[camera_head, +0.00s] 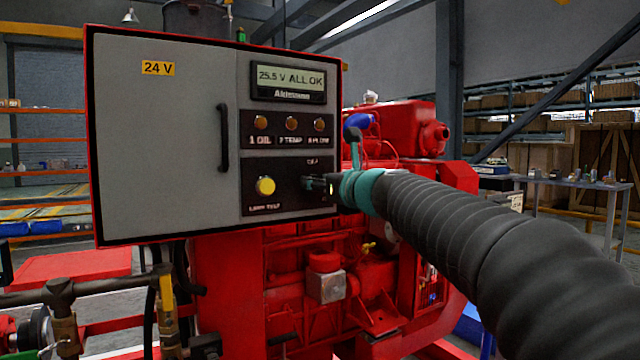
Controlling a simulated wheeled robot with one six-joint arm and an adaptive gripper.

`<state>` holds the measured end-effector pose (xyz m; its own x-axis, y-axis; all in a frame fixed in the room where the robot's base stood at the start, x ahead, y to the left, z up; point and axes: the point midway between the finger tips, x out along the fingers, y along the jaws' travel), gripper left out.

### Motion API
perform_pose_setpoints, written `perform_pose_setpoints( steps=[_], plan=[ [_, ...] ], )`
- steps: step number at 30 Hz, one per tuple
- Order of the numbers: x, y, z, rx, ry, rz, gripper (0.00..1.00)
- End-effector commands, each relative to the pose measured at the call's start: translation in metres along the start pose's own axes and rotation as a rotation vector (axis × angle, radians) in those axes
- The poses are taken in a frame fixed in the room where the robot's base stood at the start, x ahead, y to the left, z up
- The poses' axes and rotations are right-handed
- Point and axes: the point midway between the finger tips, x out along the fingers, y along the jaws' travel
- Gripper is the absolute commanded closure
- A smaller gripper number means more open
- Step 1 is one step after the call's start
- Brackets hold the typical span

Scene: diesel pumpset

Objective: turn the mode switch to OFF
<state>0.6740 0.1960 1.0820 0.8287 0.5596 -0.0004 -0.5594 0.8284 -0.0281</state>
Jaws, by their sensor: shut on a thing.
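The mode switch sits on the lower black panel (255,202) of the grey control box (165,120), under a small label that seems to read OFF. My gripper (312,184) is at the switch and shut on it, reaching in from the right. The gripper hides most of the switch, so I cannot tell which way its knob points. A yellow lamp test button (265,186) is on the same panel, left of my gripper and apart from it.
Above are a display (289,82) reading "25.5 V ALL OK" and several amber lamps (290,124). A black door handle (223,138) stands out left of the panel. The red engine (300,270) is behind and below the box. A pipe (60,295) runs at lower left.

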Motion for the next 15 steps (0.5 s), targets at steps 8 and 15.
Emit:
perform_pose_setpoints(
  steps=[8,15],
  plan=[
    [0.0002,0.001,-0.0021,-0.149,-0.001,0.0,0.89],
    [0.0002,0.0021,-0.0028,-0.366,-0.002,0.0,0.89]
  ],
)
